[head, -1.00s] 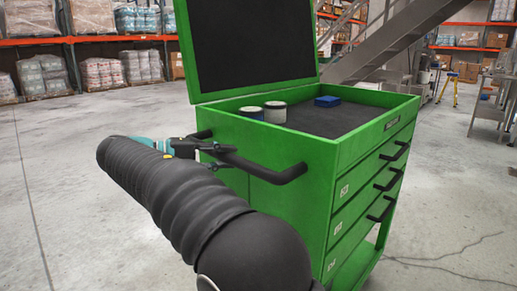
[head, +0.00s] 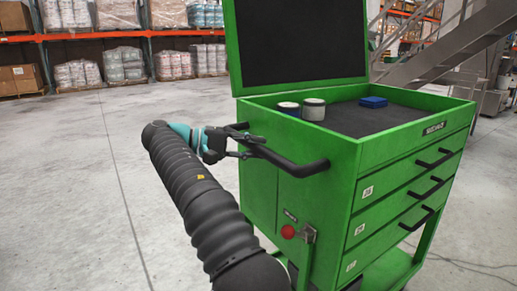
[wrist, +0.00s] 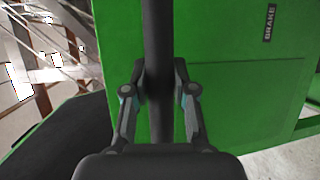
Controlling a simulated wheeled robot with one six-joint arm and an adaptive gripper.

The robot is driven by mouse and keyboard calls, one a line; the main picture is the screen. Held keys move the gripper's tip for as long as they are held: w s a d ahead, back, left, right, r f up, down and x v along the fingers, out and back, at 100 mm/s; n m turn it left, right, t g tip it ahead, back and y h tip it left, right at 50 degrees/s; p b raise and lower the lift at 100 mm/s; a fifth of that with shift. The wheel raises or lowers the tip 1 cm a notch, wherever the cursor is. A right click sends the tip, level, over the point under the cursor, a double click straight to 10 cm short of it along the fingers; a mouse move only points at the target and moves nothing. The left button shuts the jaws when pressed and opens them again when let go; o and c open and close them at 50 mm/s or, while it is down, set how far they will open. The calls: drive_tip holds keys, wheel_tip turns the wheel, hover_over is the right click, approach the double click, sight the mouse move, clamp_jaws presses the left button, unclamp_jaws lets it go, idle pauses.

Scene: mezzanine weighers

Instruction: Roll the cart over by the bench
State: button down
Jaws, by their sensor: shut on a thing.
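The green cart (head: 320,185) stands right of centre in the head view, with its lid up, several drawers and an open top tray. My gripper (head: 238,142) is shut on the cart's black push handle (head: 300,168) at its left side. In the wrist view my gripper (wrist: 160,85) has its fingers on both sides of the handle bar (wrist: 158,40), against the green side panel (wrist: 225,60). A red knob (head: 288,232) and a metal latch show low on that side; the brake label (wrist: 269,22) shows in the wrist view. The bench cannot be made out for certain.
Two round tins (head: 313,109) and a blue box (head: 374,102) sit in the cart's top tray. Racks with wrapped pallets (head: 122,63) line the back. A metal staircase (head: 435,45) rises behind the cart. The concrete floor (head: 75,190) at left is clear.

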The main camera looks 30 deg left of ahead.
drive_tip(key=shift+s+a+f, duration=0.1)
drive_tip(key=shift+s+a, duration=0.15)
drive_tip(key=shift+s, duration=0.1)
drive_tip(key=shift+w+d, duration=0.2)
drive_tip(key=shift+w, duration=0.1)
drive_tip(key=c, duration=0.9)
unclamp_jaws()
drive_tip(key=shift+w+d, duration=0.1)
drive_tip(key=shift+w, duration=0.05)
drive_tip(key=shift+s, duration=0.2)
